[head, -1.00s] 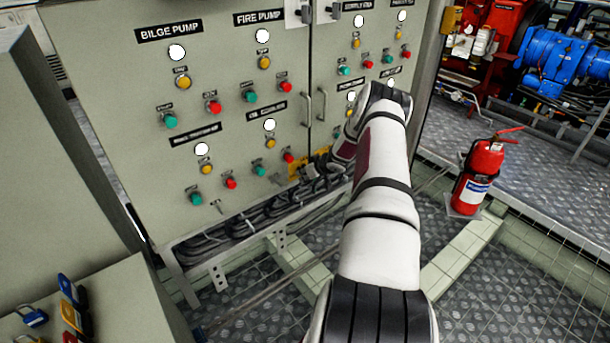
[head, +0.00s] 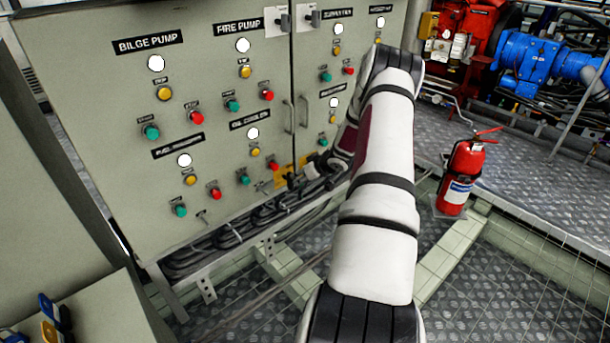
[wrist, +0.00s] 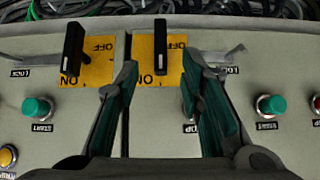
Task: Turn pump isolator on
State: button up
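In the wrist view, two black isolator handles stand on yellow plates marked ON and OFF, seen upside down: a left handle (wrist: 72,48) and a right handle (wrist: 161,46). Both handles lie upright in the picture. I cannot tell which one is the pump isolator. My gripper (wrist: 160,68) is open and empty; its two fingers flank the lower part of the right plate (wrist: 174,72), with the right handle in the gap near the tips. Contact is not visible. In the head view, a yellow plate (head: 283,174) shows low on the cabinet, partly hidden by my gripper.
The grey cabinet (head: 90,110) carries green, red and yellow buttons; a green start button (wrist: 270,106) sits right of my gripper. Silver latch levers flank the plates. Cables (head: 225,235) run below. A fire extinguisher (head: 460,178) stands on the floor to the right.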

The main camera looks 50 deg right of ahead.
jog(key=shift+v, duration=1.05)
jog(key=s+a+p, duration=0.1)
jog(key=s+a, duration=0.1)
jog(key=s, duration=0.5)
jog(key=shift+s, duration=0.35)
jog(key=shift+d, duration=0.1)
